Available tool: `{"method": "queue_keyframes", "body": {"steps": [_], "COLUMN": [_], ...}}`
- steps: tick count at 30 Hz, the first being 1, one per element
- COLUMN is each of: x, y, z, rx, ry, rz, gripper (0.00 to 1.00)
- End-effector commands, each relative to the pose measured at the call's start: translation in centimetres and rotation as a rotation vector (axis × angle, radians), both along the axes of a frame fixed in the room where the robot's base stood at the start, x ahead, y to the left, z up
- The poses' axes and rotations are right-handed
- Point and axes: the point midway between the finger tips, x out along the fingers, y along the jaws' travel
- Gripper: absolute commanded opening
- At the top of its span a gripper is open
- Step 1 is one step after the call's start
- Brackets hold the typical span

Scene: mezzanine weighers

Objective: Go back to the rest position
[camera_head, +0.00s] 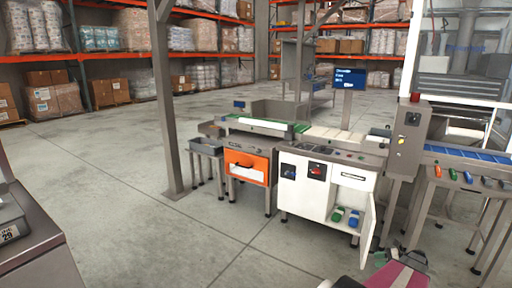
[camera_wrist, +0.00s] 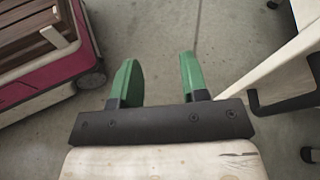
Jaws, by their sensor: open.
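My gripper (camera_wrist: 158,70) shows in the wrist view with its two green fingers apart. Nothing is between the fingers, and the bare concrete floor (camera_wrist: 160,30) lies beyond them. In the head view I cannot clearly make out the gripper. Part of my magenta body shows at the bottom right there.
A workbench with an orange drawer (camera_head: 248,167) and a white cabinet (camera_head: 303,191) stands ahead. The cabinet's door (camera_head: 368,214) is open. A grey post (camera_head: 166,100) stands left of the bench. A conveyor (camera_head: 460,160) is at right. The floor (camera_head: 120,200) at left is clear.

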Motion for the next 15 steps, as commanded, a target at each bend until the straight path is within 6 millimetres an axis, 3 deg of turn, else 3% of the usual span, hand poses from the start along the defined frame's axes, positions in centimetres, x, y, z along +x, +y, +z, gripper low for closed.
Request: {"method": "queue_keyframes", "body": {"steps": [1,3,10,15], "x": [0.5,1.3,2.7,2.7], "y": [3.2,6.2,16.0,22.6], "z": [1.1,1.9,4.5,6.4], "rx": [-0.046,-0.115,-0.331,-0.488], "ry": [-0.003,-0.010,-0.054,-0.108], "rz": [0.048,0.109,0.323,0.491], "gripper": [0.41,0.41,0.41,0.41]}}
